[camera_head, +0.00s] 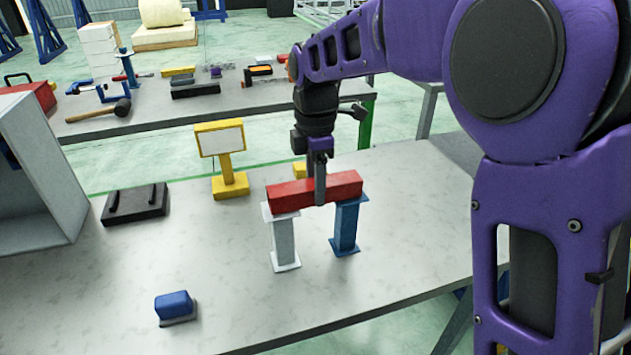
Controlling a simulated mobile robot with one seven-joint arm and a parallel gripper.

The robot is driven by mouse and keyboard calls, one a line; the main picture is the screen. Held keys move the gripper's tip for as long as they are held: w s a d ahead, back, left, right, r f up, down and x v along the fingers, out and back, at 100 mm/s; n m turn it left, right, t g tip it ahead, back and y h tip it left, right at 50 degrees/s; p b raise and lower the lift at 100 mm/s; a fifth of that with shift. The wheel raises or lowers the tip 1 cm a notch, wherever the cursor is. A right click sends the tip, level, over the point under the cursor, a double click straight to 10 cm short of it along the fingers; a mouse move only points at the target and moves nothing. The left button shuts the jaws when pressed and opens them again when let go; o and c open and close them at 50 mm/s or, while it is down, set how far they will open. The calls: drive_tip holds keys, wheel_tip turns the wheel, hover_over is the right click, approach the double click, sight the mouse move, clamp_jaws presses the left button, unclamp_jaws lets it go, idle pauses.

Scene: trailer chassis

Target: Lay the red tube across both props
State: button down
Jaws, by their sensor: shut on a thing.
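The red tube (286,197) is a square-sided bar lying level across the tops of two upright props. Its left part is over the white prop (284,243) and its right part over the blue prop (346,228). From this angle it appears to touch both tops, but a small gap cannot be ruled out. My gripper (320,192) points down from above and is shut on the tube near its middle. One finger shows on the tube's near face; the other is hidden behind it.
A yellow stand with a blank sign (229,186) and a black block (135,204) stand behind to the left. A blue block on a grey base (175,307) lies at the front left. A grey open box (35,180) is at the far left. The table's front middle is clear.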

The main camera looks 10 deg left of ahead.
idle(0.4)
unclamp_jaws()
drive_tip(key=shift+r, duration=0.1)
idle(0.3)
drive_tip(key=shift+r+p, duration=2.55)
drive_tip(key=shift+r, duration=1.4)
